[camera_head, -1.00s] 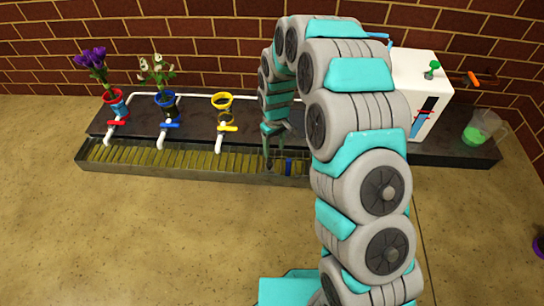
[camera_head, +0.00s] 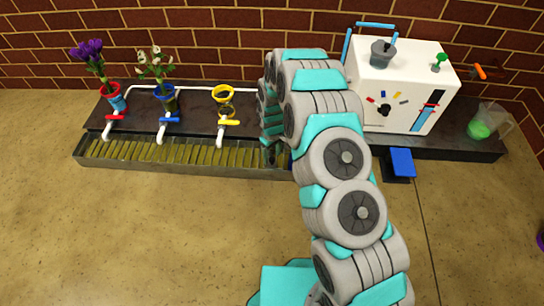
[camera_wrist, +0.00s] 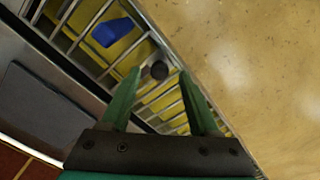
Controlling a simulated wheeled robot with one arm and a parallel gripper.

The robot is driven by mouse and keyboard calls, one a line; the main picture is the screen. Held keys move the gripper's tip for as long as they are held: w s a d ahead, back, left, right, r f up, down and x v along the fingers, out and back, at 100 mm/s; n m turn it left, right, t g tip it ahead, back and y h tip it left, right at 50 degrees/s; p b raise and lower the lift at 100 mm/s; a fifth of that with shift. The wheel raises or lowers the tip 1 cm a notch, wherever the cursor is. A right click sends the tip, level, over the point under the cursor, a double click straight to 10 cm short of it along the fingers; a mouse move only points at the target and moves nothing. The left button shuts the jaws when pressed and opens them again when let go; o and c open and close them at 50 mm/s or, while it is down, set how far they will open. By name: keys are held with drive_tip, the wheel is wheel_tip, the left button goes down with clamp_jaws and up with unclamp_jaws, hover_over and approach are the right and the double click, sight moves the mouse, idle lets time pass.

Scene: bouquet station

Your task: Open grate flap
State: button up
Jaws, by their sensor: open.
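The grate (camera_head: 180,151) is a row of yellowish slats in a long trough along the front of the dark counter. Its right end is partly hidden by my arm in the head view. In the wrist view the grate (camera_wrist: 91,20) shows as metal bars over a yellow bottom, with a blue piece (camera_wrist: 112,32) among them. A dark round knob (camera_wrist: 159,71) shows between my fingertips near the trough's edge. My gripper (camera_wrist: 159,76) is open, its green fingers pointing at the grate. I cannot tell whether they touch it. No raised flap shows.
Red, blue and yellow taps stand over the trough, behind them a red pot (camera_head: 117,97) with purple flowers, a white-flowered plant and a yellow ring holder (camera_head: 224,97). A white machine (camera_head: 400,75), blue pedal (camera_head: 402,162) and green-filled jug (camera_head: 482,128) are right. The front floor is open.

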drive_tip(key=shift+f, duration=0.85)
clamp_jaws()
idle(0.8)
